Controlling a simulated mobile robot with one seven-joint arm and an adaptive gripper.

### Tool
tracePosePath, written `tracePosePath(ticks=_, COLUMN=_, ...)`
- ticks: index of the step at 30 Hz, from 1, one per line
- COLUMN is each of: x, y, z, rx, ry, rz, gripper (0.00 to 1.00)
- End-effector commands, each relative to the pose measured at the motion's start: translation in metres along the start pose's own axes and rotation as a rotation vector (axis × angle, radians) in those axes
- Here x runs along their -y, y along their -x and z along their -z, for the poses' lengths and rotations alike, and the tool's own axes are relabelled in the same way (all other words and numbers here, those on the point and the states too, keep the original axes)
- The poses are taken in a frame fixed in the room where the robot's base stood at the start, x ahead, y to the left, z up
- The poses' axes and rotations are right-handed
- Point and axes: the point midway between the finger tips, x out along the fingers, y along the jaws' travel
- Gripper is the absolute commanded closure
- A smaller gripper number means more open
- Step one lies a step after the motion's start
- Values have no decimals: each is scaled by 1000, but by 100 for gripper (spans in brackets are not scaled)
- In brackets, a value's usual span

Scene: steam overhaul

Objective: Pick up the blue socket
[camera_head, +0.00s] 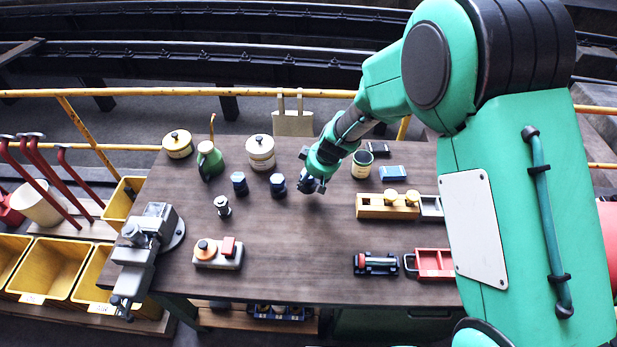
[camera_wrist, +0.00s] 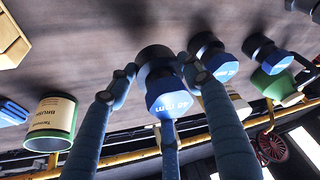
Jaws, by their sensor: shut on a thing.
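My gripper (camera_head: 313,184) is over the middle of the workbench, shut on a blue socket. In the wrist view, the held blue socket (camera_wrist: 168,96) sits between my fingers, its blue end with white "mm" lettering towards the camera and its dark end towards the bench. In the head view my gripper mostly hides it. I cannot tell whether it touches the bench. Two similar blue sockets stand to the left of my gripper, one near (camera_head: 278,186) and one farther left (camera_head: 239,183). The wrist view also shows the near one (camera_wrist: 214,60) and the farther one (camera_wrist: 258,46).
A cream tin (camera_head: 260,153) and a green oil can (camera_head: 209,160) stand behind the sockets. An open green-banded tin (camera_head: 362,164) and a wooden block (camera_head: 377,206) are right of my gripper. A vice (camera_head: 143,250) is at the left. The bench's front middle (camera_head: 295,245) is clear.

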Motion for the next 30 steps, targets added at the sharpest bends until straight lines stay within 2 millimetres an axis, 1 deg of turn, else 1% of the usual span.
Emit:
tracePosePath(ticks=22, x=0, y=2, z=-1, rx=-1, ry=-1, rz=-1, gripper=100)
tracePosePath(ticks=26, x=0, y=7, z=-8, rx=2, ry=-5, rz=-1, gripper=100)
tracePosePath(ticks=30, x=1, y=15, z=-24, rx=12, ry=-13, rz=2, gripper=100)
